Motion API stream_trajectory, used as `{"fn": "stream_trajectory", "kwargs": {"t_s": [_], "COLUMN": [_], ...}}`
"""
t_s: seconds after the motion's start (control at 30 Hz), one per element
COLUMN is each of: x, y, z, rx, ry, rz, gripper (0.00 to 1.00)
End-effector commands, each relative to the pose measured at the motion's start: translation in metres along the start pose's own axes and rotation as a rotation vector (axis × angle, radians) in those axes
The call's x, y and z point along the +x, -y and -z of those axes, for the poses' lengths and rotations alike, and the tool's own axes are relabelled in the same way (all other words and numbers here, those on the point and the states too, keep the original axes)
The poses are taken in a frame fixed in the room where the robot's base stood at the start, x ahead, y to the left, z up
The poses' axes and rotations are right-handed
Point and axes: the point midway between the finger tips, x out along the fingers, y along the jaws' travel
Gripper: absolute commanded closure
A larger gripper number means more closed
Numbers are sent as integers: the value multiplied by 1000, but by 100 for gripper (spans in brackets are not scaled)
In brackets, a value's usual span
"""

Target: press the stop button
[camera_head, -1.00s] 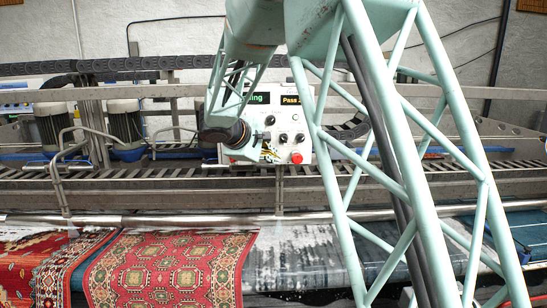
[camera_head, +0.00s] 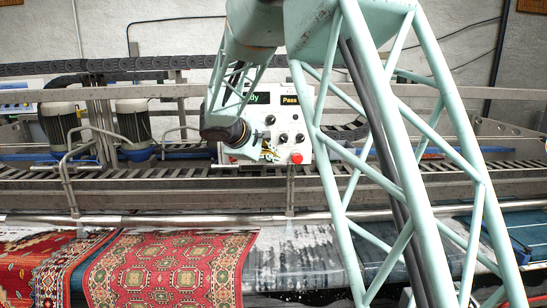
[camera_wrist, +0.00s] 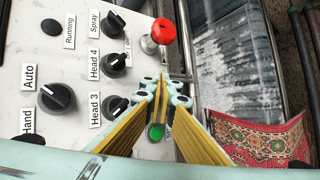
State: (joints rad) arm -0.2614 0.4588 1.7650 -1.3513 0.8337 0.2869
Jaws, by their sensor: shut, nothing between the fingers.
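The stop button is a red mushroom knob (camera_head: 296,157) at the lower right of the white control panel (camera_head: 283,122); the wrist view shows it at the top centre (camera_wrist: 163,32). My gripper (camera_head: 268,153) is in front of the panel's lower part, left of the red button in the head view. In the wrist view its yellow fingers (camera_wrist: 162,100) are together and empty, apart from the red button. A green button (camera_wrist: 155,132) shows between the finger plates; whether they touch it, I cannot tell.
Several black knobs, such as the Auto/Hand selector (camera_wrist: 57,98), stand out from the panel. Two displays sit at its top, one ending in "dy", one reading "Pass". Rugs (camera_head: 170,265) lie below the metal roller (camera_head: 180,220). My arm hides part of the panel.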

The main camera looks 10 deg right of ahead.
Motion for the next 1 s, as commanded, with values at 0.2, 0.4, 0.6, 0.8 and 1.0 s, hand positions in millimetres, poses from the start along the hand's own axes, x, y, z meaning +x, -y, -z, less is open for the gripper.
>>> {"fn": "stream_trajectory", "kwargs": {"t_s": [0.2, 0.4, 0.6, 0.8, 1.0], "x": [0, -1, -5, -10, -11], "y": [0, 2, 6, 9, 9], "z": [0, -1, -4, -8, -8], "rx": [0, 0, -1, 0, 0], "ry": [0, -1, -1, 0, 0], "rz": [0, 0, 0, 1, 0], "gripper": [100, 100, 100, 100, 100]}}
